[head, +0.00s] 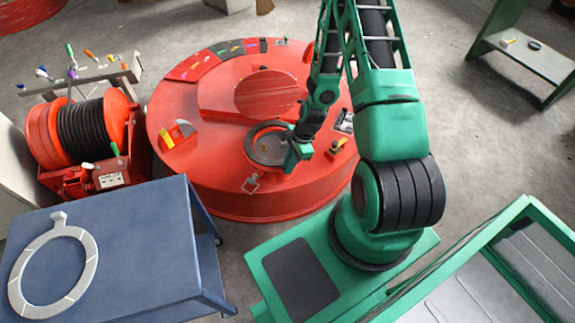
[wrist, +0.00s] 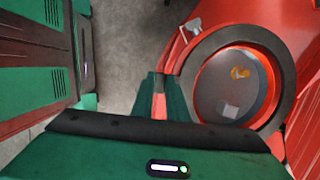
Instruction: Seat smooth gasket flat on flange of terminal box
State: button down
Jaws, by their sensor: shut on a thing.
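The dark, plain gasket ring (head: 249,143) is over the round opening of the terminal box (head: 268,150) on the red magnet. My gripper (head: 290,160) is at the ring's right front side, shut on its edge or tab; the grip itself is mostly hidden. In the wrist view my fingers (wrist: 160,92) are left of the dark gasket (wrist: 288,75). A red rim (wrist: 172,58) shows outside it at the upper left, and red inner wall shows inside it. I cannot tell whether the gasket touches the flange or lies flat.
A pale ring with a tab and cross lines (head: 84,275) lies on the blue table (head: 135,250). A small metal bracket (head: 251,184) is at the magnet's front. A raised red disc (head: 270,93) is behind the opening. A cable reel (head: 85,125) stands left.

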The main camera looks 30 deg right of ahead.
jog(key=shift+f, duration=0.6)
dwell(0.7)
jog(key=c, duration=1.2)
grip_release()
jog(key=shift+r, duration=3)
